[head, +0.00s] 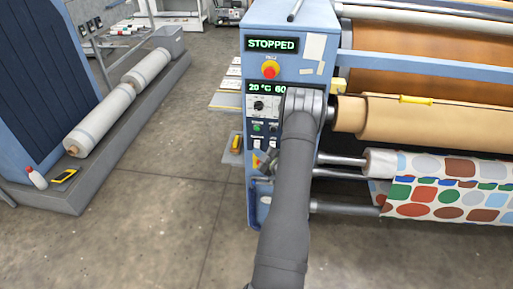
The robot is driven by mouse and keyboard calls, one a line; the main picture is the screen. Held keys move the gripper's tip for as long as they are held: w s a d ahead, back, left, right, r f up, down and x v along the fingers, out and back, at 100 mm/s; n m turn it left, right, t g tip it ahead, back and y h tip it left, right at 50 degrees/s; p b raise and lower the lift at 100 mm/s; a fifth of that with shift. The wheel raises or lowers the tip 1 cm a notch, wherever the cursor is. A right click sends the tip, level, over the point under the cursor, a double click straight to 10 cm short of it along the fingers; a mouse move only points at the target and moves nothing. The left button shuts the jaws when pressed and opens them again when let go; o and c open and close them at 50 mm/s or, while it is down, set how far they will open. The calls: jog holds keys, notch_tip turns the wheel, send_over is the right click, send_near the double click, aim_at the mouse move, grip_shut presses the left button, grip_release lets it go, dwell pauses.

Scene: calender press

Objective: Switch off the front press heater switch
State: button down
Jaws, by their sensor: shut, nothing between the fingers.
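The blue press control panel (285,72) faces me. Its displays read "STOPPED" and "20 °C 60", the second partly covered by my arm. Below are a dark knob (259,105), a green button (257,127) and two small pale switches, a left one (257,144) and a right one (273,143). Their labels are too small to read, so I cannot tell which is the front press heater switch or how it is set. My arm hides the panel's right part.
A red emergency button on yellow (270,69) sits above the knob. Right of the panel are the press rollers (430,120) and patterned fabric (450,185). A side shelf (226,101) juts out left. Open floor (160,190) lies left of the press.

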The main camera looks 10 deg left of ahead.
dwell(0.4)
jog(key=shift+w, duration=0.4)
jog(key=shift+w+f, duration=0.1)
jog(key=shift+w, duration=0.2)
dwell(0.4)
jog(key=shift+s, duration=0.15)
jog(key=shift+s, duration=0.6)
jog(key=shift+s+r, duration=0.25)
jog(key=shift+s, duration=1)
jog(key=shift+s+r, duration=0.2)
jog(key=shift+s, duration=1)
